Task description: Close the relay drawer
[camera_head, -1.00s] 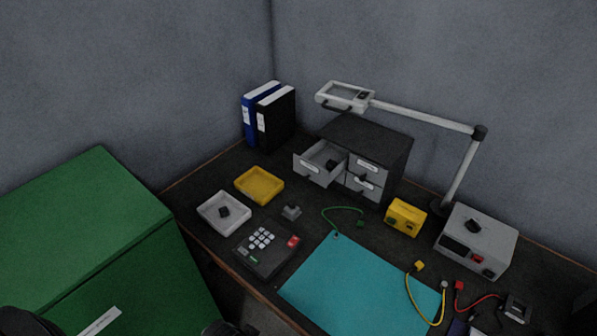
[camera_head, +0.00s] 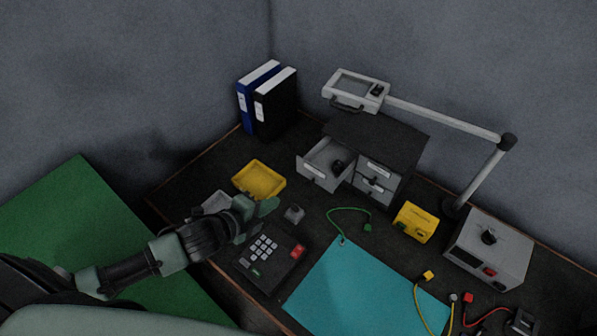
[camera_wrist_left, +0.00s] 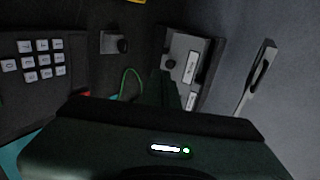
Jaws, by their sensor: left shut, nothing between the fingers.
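The small drawer cabinet (camera_head: 385,140) stands at the back of the bench. Its upper left drawer (camera_head: 325,165) is pulled out, with a dark knob-like part inside; the other drawer fronts look flush. The drawer label text is too small to read. My left gripper (camera_head: 270,206) is shut and empty, above the bench near the white tray and the keypad, in front of and apart from the open drawer. In the left wrist view the cabinet (camera_wrist_left: 185,62) shows beyond the gripper's dark body. My right gripper is not in view.
A yellow tray (camera_head: 259,180), a white tray (camera_head: 214,203) partly hidden by my arm, a keypad box (camera_head: 262,262) and a small grey block (camera_head: 294,214) lie before the cabinet. Binders (camera_head: 266,100) stand behind. A lamp arm (camera_head: 440,117) reaches over the cabinet. A teal mat (camera_head: 365,290) is at front.

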